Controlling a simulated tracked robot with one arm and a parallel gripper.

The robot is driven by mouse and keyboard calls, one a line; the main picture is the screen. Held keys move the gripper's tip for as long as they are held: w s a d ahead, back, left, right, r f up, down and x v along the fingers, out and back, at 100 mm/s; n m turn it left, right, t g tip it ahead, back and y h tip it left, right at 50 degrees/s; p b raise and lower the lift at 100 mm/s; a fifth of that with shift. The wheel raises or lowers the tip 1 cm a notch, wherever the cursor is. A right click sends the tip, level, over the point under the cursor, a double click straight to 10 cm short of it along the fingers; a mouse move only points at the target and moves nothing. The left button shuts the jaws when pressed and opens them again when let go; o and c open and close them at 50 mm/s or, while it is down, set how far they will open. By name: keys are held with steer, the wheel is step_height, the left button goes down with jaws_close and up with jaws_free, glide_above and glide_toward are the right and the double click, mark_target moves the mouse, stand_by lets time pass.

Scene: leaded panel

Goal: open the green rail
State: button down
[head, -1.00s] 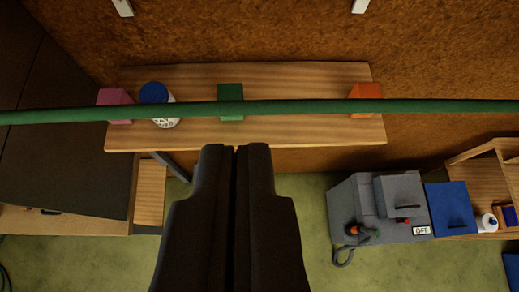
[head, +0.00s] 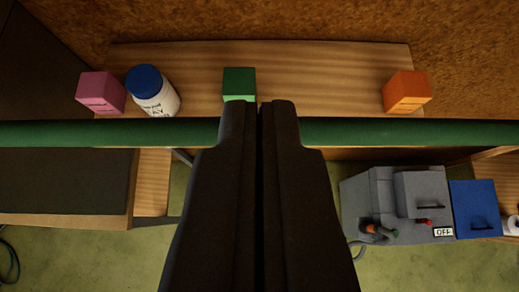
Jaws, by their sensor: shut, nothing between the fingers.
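The green rail (head: 400,132) is a long bar that runs across the whole width of the head view, in front of a wooden shelf. My gripper (head: 260,104) is shut and empty, its two dark fingers side by side. The fingers cover the middle of the rail, and their tips show just above its line, below the green block. I cannot tell whether they touch the rail.
On the wooden shelf (head: 300,75) stand a pink block (head: 101,92), a white bottle with a blue cap (head: 153,91), a green block (head: 239,83) and an orange block (head: 407,92). A grey machine marked OFF (head: 395,205) and a blue box (head: 475,208) are lower right.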

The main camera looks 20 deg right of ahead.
steer(key=shift+f, duration=0.5)
steer(key=f+t+b, duration=0.2)
steer(key=b, duration=0.5)
steer(key=w+f+t+h+b, duration=0.1)
steer(key=f+t+b, duration=0.1)
steer(key=b, duration=0.5)
steer(key=shift+w+d+f, duration=0.15)
steer(key=shift+d+f, duration=0.05)
steer(key=shift+f, duration=0.25)
steer(key=shift+r+t+h, duration=0.15)
steer(key=shift+t+h, duration=0.15)
